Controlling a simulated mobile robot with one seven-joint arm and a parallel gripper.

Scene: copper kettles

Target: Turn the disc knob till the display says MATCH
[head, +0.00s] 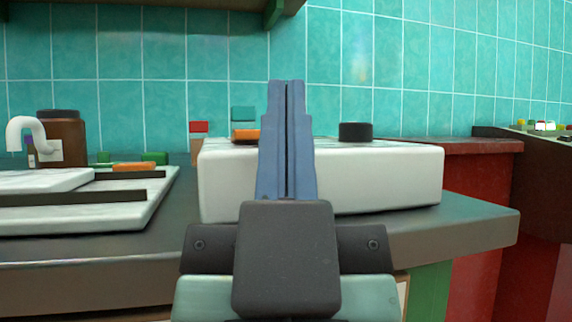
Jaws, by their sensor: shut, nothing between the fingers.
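My gripper (288,84) points up and away in the middle of the head view, its two blue fingers closed together with nothing between them. Behind it a white box (390,180) with rounded edges stands on the dark counter. A black round knob (356,132) sits on top of the box, right of my fingers and apart from them in the picture. An orange piece (246,135) shows at the box's top left, partly behind the fingers. No display text is readable; my gripper hides part of the box.
The dark counter (470,222) ends at a front edge, with free room right of the box. At left are a pale marble-like slab (75,222) with dark bars, a brown jar (66,135) and a white hook-shaped spout (20,127). A teal tiled wall stands behind.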

